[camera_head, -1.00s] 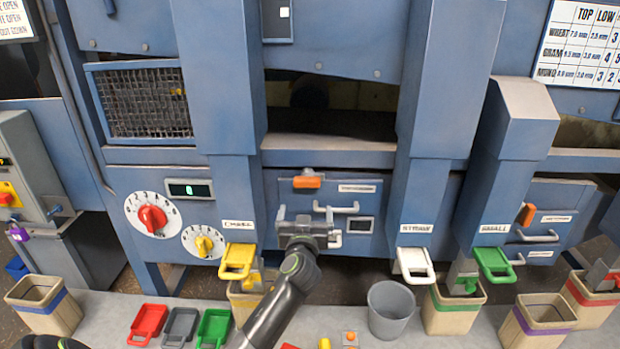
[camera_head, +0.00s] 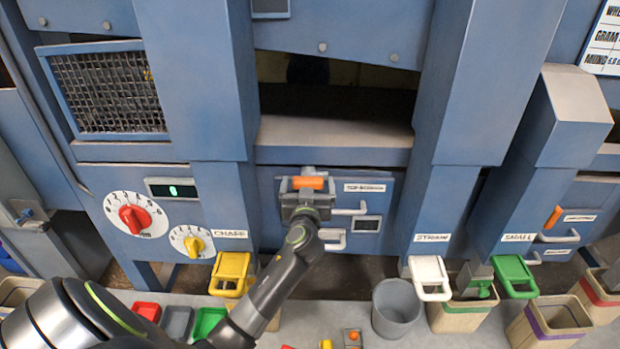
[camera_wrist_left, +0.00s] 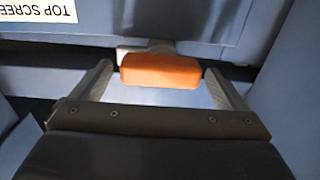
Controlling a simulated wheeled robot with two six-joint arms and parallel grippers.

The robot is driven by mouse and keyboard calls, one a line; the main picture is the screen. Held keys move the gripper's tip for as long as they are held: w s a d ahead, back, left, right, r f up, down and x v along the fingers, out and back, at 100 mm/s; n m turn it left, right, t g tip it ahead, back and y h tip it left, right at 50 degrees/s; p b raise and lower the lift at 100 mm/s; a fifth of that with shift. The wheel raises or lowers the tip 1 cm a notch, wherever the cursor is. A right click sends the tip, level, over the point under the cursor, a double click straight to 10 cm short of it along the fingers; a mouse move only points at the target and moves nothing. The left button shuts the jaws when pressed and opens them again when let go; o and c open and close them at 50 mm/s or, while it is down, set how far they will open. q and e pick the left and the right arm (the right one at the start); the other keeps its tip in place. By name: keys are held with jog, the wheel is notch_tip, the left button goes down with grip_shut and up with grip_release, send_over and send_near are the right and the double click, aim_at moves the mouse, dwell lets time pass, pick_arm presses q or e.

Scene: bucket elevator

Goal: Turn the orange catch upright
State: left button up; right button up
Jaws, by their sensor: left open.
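The orange catch (camera_head: 308,183) lies flat, its long side horizontal, at the top of the blue panel labelled TOP SCREEN (camera_head: 365,188). My left gripper (camera_head: 306,186) is in front of it. In the left wrist view the catch (camera_wrist_left: 160,71) sits between the two open fingers of the gripper (camera_wrist_left: 160,82), with a gap on each side. A second orange catch (camera_head: 553,217) stands tilted near upright on the panel at the right. My right gripper does not show.
A white drawer handle (camera_head: 350,209) is just right of my gripper. Blue chutes stand on both sides of the panel. Yellow (camera_head: 231,272), white (camera_head: 429,277) and green (camera_head: 514,276) slides hang below. A grey bucket (camera_head: 397,308) and bins stand on the floor.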

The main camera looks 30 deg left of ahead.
pick_arm(q)
jog(key=shift+s+r, duration=0.1)
jog(key=shift+c, duration=0.2)
jog(key=c, duration=0.9)
jog(key=shift+c, duration=0.2)
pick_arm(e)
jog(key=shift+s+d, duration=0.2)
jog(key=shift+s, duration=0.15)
